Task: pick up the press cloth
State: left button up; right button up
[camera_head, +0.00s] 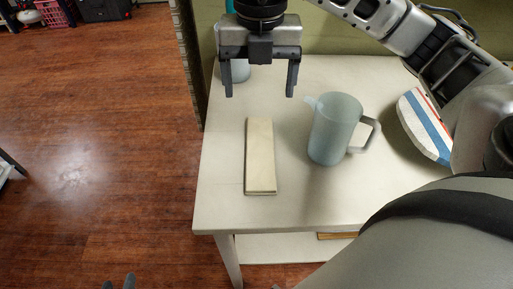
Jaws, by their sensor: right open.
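A flat, cream, folded rectangle (260,160), which looks like the press cloth, lies lengthwise on the white table (225,205), left of its middle. My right gripper (260,92) is open and empty, fingers pointing down. In the picture it is just beyond the cloth's far end and apart from it; its height above the table is hard to judge. Only dark tips of what seems to be my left gripper (120,283) show at the bottom edge, low and left of the table; its opening cannot be made out.
A translucent grey-blue pitcher (335,130) stands right of the cloth, handle to the right. A striped white, blue and red pad (425,126) is at the right, beside my arm. A bluish container (238,71) stands behind my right gripper. Wooden floor (95,130) is open to the left.

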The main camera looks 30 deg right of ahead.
aim_at(260, 148)
notch_tip(260, 148, down, 16)
jog(key=shift+s+d+r, duration=0.1)
jog(key=shift+s+r, duration=0.05)
jog(key=shift+r, duration=0.1)
jog(key=c, duration=1.1)
